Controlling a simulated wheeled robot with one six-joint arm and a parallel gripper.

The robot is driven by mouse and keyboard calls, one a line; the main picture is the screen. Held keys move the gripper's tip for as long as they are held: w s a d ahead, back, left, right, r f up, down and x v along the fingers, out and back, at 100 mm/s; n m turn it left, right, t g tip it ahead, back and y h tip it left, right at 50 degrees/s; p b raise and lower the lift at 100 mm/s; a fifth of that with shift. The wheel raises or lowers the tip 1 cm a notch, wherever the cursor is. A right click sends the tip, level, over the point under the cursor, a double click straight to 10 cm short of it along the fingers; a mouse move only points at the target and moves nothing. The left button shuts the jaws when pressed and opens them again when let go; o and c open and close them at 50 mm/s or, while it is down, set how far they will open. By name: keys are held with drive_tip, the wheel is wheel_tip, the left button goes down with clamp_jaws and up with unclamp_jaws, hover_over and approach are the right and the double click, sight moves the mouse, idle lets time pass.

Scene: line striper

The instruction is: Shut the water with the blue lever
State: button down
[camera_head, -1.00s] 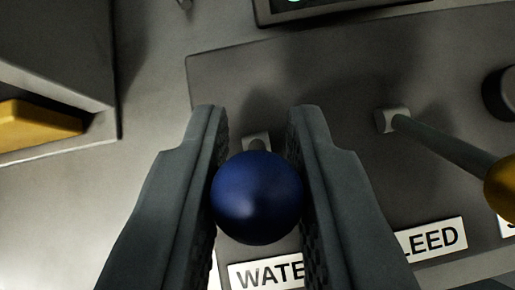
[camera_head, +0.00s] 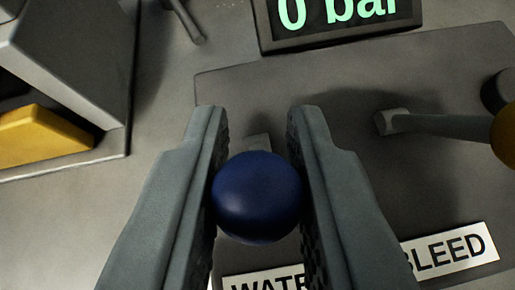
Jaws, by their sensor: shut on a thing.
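The blue ball knob of the water lever (camera_head: 258,196) is in the middle of the head camera view. My gripper (camera_head: 258,190) is shut on it, one finger on each side. The lever's rod is hidden behind the ball. Part of its square grey mount shows just above the ball. The WATER label (camera_head: 265,283) below it is partly covered by my right finger.
To the right is a lever with a yellow ball (camera_head: 506,135) and a BLEED label (camera_head: 448,250). A dark round knob (camera_head: 497,92) sits behind it. A display (camera_head: 335,15) reads 0 bar at the top. A grey box (camera_head: 75,60) with a yellow thing (camera_head: 40,135) stands at left.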

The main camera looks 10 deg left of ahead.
idle(0.3)
drive_tip(key=c, duration=1.4)
unclamp_jaws()
drive_tip(key=shift+s, duration=0.1)
drive_tip(key=shift+o, duration=0.2)
drive_tip(key=v, duration=1.7)
drive_tip(key=shift+s+a, duration=0.1)
drive_tip(key=shift+s, duration=0.05)
drive_tip(key=s+a+r+n+t, duration=0.1)
drive_tip(key=a+r+t, duration=0.1)
drive_tip(key=a, duration=0.6)
drive_tip(key=s+a+r+n+t, duration=0.1)
drive_tip(key=s+a+r+t, duration=0.1)
drive_tip(key=a, duration=0.6)
drive_tip(key=shift+a+t+y, duration=0.35)
drive_tip(key=shift+t+y, duration=0.05)
drive_tip(key=shift+t, duration=0.3)
